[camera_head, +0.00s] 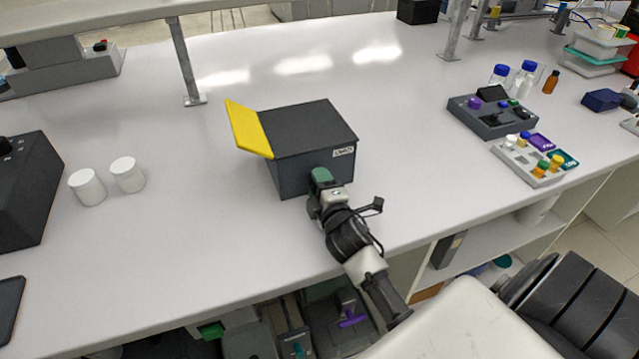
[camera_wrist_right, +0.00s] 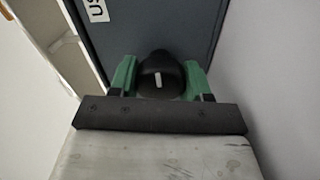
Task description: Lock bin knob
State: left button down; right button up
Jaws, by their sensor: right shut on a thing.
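The bin (camera_head: 308,140) is a dark grey box on the white bench, with a yellow flap (camera_head: 248,128) raised at its left side and a small white label on its front. Its black knob (camera_wrist_right: 161,75) with a white mark shows in the right wrist view, on the bin's front face. My right gripper (camera_head: 322,178) reaches the bin's front. In the right wrist view its green fingers (camera_wrist_right: 160,78) are on both sides of the knob, shut on it. The knob is hidden behind the gripper in the head view. My left gripper is not in view.
Two white cups (camera_head: 107,180) stand left of the bin, beside a dark box (camera_head: 22,190) at the left edge. A dark control box (camera_head: 492,112) and a tray of small bottles (camera_head: 530,160) are at the right. The bench around the bin is clear.

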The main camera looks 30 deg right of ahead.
jog(key=shift+m, duration=0.5)
jog(key=o, duration=0.9)
jog(key=shift+o, duration=0.2)
jog(key=b+v, duration=0.1)
jog(key=v, duration=0.8)
jog(key=shift+s+f+b, duration=0.15)
jog(key=shift+s+b, duration=0.05)
jog(key=shift+b, duration=0.1)
jog(key=shift+s+a, duration=0.2)
jog(key=shift+s, duration=0.5)
